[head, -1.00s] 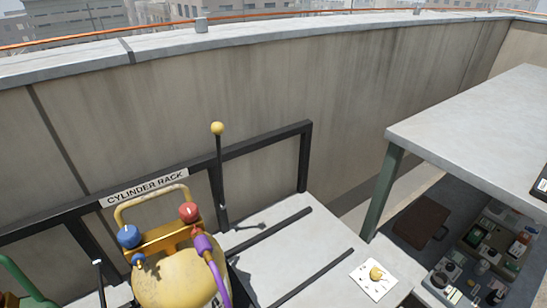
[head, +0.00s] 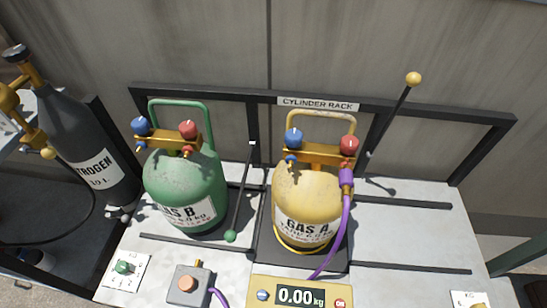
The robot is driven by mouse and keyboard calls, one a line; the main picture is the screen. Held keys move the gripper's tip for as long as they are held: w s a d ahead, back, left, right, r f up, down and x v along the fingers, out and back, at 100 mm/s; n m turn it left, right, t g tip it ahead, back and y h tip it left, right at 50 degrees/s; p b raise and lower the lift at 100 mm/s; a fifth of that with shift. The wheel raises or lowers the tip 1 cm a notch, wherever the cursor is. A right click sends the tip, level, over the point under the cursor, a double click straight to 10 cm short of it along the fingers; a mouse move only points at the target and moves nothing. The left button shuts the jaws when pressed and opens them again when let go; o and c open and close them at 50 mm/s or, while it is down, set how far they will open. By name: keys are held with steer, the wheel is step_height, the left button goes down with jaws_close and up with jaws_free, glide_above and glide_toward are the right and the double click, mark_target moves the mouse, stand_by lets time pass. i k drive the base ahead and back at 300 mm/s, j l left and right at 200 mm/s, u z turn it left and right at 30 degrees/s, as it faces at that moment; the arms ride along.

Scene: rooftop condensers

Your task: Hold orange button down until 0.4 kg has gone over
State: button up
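The orange button (head: 186,284) sits on top of a small grey box (head: 178,297) at the bottom left of centre. Nothing touches it in view. A yellow scale display (head: 299,296) at the bottom centre reads 0.00 kg. The yellow GAS A cylinder (head: 301,200) stands on a dark plate behind it. A purple hose (head: 338,225) runs down from its right valve. A short purple hose piece also shows beside the grey box. The green GAS B cylinder (head: 184,190) stands to the left. My gripper is not in view.
A dark nitrogen cylinder (head: 82,145) stands at the far left. Levers with a green ball (head: 231,236) and a yellow ball (head: 413,79) rise near the cylinders. A white plate with a green knob (head: 123,267) lies left of the grey box. The bench right of GAS A is mostly clear.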

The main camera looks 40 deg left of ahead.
mark_target(186, 283)
steer(key=l+u, duration=0.1)
steer(key=u, duration=0.3)
steer(key=k+u, duration=0.15)
steer(key=u, duration=0.25)
steer(key=k+l+u, duration=0.1)
steer(key=u, duration=0.75)
steer(key=k, duration=0.05)
